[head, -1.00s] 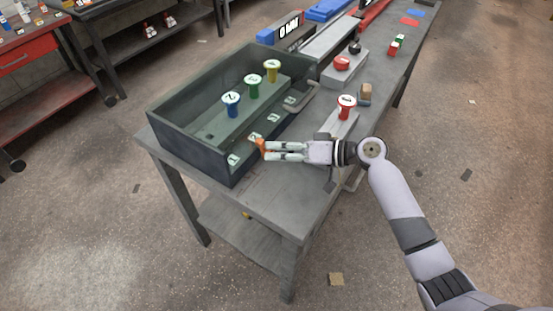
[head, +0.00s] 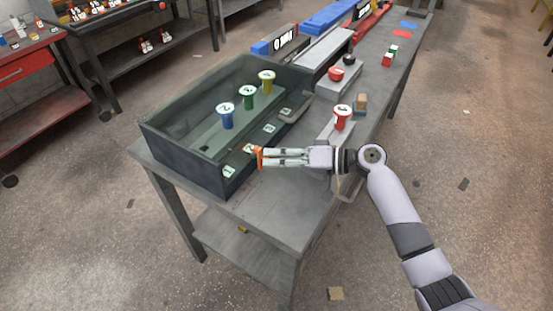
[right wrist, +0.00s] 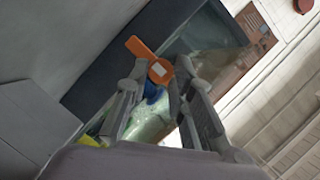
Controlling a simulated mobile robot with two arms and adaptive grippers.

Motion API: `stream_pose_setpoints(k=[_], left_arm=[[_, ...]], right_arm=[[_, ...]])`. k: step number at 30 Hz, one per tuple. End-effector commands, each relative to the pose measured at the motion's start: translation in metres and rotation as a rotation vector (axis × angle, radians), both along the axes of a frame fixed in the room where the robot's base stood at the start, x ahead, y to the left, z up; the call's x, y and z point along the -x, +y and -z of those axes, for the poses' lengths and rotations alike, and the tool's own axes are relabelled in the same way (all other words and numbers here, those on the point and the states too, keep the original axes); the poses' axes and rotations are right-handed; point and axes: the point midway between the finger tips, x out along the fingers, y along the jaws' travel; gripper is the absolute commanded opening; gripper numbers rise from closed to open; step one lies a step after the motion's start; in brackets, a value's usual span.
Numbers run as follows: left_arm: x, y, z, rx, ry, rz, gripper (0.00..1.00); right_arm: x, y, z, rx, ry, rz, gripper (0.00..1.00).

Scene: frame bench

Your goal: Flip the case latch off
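The case is an open, dark green-grey box (head: 190,165) on the grey bench (head: 290,205) in the head view. An orange latch (head: 259,158) is at its near right side. My right gripper (head: 262,157) comes in from the right, with its fingertips at the latch. In the right wrist view the orange latch (right wrist: 160,69) has its round labelled end between the two fingertips (right wrist: 163,70), and its arm sticks out past the left one. Whether the fingers press on it I cannot tell. My left gripper is not in view.
Blue (head: 226,116), green (head: 249,97) and yellow (head: 267,81) numbered knobs stand in the case. A red knob (head: 342,117) on a grey block and a wooden block (head: 360,102) are to the right. The bench is clear in front of the gripper.

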Motion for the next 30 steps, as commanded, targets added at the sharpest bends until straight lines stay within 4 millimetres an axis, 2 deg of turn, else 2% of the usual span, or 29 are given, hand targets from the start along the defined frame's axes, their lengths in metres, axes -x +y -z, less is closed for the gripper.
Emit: stream_pose_setpoints(k=[8,19,23,30], left_arm=[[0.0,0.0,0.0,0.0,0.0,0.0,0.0],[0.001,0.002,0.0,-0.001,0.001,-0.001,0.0],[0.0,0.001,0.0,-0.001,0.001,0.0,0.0],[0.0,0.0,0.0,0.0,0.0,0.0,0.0]], right_arm=[[0.0,0.0,0.0,0.001,-0.001,-0.001,0.41],[0.001,-0.005,0.0,0.002,0.0,0.0,0.41],[0.007,-0.022,-0.004,0.004,-0.001,0.001,0.41],[0.021,-0.071,-0.014,0.004,0.0,0.001,0.41]])
